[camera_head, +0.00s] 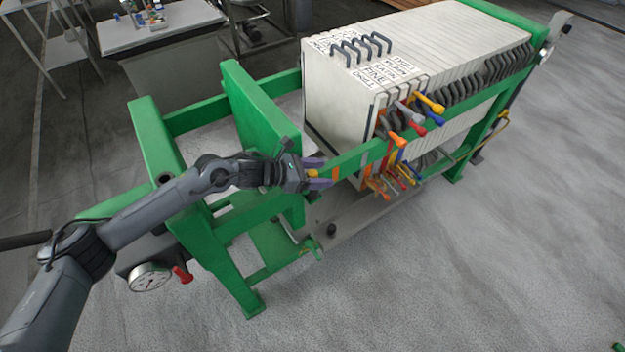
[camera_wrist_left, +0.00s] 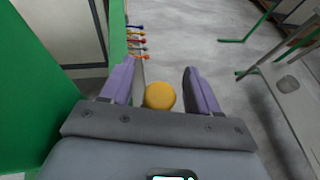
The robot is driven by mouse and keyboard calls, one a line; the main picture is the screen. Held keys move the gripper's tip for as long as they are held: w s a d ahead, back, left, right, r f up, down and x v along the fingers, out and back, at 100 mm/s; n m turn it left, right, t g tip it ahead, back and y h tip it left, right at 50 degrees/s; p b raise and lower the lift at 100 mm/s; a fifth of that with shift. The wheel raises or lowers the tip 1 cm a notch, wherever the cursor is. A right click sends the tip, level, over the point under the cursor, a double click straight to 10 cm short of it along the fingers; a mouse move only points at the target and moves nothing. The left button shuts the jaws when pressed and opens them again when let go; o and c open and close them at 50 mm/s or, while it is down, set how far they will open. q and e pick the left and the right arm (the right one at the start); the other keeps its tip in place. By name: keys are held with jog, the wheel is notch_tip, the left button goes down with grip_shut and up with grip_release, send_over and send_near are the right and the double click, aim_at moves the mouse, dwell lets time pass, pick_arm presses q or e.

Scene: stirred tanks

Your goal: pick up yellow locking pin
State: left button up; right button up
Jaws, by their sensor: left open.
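My left gripper (camera_head: 322,173) is at the near end of the green side rail, with its purple fingers pointing right. In the left wrist view the two fingers of this gripper (camera_wrist_left: 158,76) stand apart, with a yellow round knob (camera_wrist_left: 160,96) between them. My right gripper is not in view.
A stack of white filter plates (camera_head: 350,90) stands in the green frame (camera_head: 255,105). Several coloured handles (camera_head: 402,142) stick out along the rail to the right. A pressure gauge (camera_head: 150,277) sits at the lower left.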

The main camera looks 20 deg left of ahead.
pick_arm(q)
jog(key=shift+c, duration=0.2)
jog(key=c, duration=1)
jog(key=shift+r, duration=0.1)
